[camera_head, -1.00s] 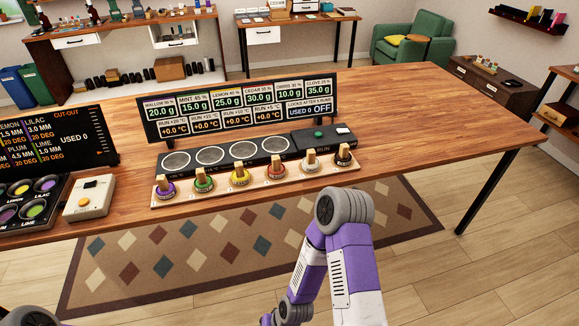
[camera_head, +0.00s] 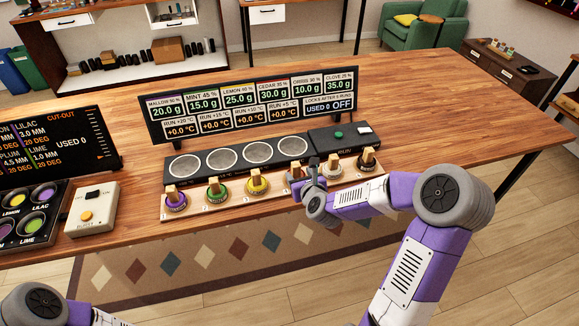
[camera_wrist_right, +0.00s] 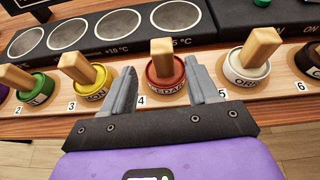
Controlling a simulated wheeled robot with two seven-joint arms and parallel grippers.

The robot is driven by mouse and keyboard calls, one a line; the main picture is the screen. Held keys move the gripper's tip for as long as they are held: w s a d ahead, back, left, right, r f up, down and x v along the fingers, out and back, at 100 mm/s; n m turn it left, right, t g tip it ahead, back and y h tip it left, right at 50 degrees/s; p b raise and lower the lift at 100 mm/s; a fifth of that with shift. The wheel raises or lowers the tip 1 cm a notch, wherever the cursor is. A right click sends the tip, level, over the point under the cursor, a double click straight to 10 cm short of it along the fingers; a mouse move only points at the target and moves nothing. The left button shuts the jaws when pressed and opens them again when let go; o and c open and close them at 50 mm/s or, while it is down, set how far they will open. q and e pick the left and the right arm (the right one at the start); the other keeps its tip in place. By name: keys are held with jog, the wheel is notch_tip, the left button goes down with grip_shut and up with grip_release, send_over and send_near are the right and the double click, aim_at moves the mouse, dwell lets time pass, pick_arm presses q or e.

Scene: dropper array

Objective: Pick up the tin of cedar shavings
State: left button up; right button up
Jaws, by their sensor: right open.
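The tin of cedar shavings (camera_wrist_right: 166,80) is a small red-brown round tin with a wooden block handle, standing upright at position 4 of the wooden strip. In the head view my right gripper (camera_head: 311,178) mostly covers it. In the wrist view my right gripper (camera_wrist_right: 161,80) is open, with one finger on each side of the cedar tin and a gap to it. It is empty. Only my left arm shows at the bottom left of the head view; its gripper is out of view.
The white tin (camera_wrist_right: 249,66) stands right of the cedar tin, the yellow tin (camera_wrist_right: 88,78) left of it. More tins stand along the wooden strip (camera_head: 235,201). Behind are a dark unit with round plates (camera_head: 222,158) and a display board (camera_head: 255,105). The table's right side is clear.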

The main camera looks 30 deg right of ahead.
aim_at(294, 163)
jog(key=shift+w+d+r+m, duration=0.3)
jog(key=shift+r, duration=0.05)
jog(key=shift+w+d+f, duration=0.1)
jog(key=shift+w, duration=0.2)
jog(key=b+x, duration=0.1)
jog(key=x, duration=0.5)
jog(key=shift+w, duration=0.25)
jog(key=shift+c, duration=0.4)
jog(key=c, duration=1)
